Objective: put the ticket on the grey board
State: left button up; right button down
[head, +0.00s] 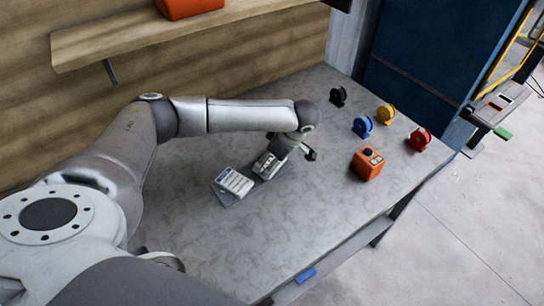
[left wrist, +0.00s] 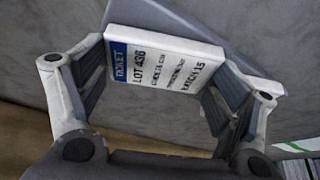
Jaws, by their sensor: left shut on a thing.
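The ticket (left wrist: 160,58) is a white card with a blue band and printed lot and batch lines. My left gripper (head: 282,157) is shut on it, one finger at each side in the left wrist view. In the head view the ticket (head: 267,164) shows just below the gripper, over the right part of the grey board (head: 258,187). The grey board (left wrist: 205,14) lies behind the ticket in the left wrist view. I cannot tell whether ticket and board touch. My right gripper is not in view.
An orange box (head: 367,163) and black (head: 338,96), yellow (head: 385,113), blue (head: 362,127) and red (head: 420,138) round items stand to the right. The table front (head: 280,235) is clear.

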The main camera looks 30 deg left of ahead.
pick_arm(q)
jog(key=shift+f, duration=0.1)
jog(key=o, duration=1)
jog(key=shift+c, duration=0.2)
jog(key=shift+d+r, duration=0.1)
jog(key=shift+r, duration=0.15)
jog(key=b+v, duration=0.2)
jog(key=v, duration=0.9)
jog(key=shift+r+b, duration=0.3)
jog(key=shift+r, duration=0.05)
jog(key=shift+d, duration=0.1)
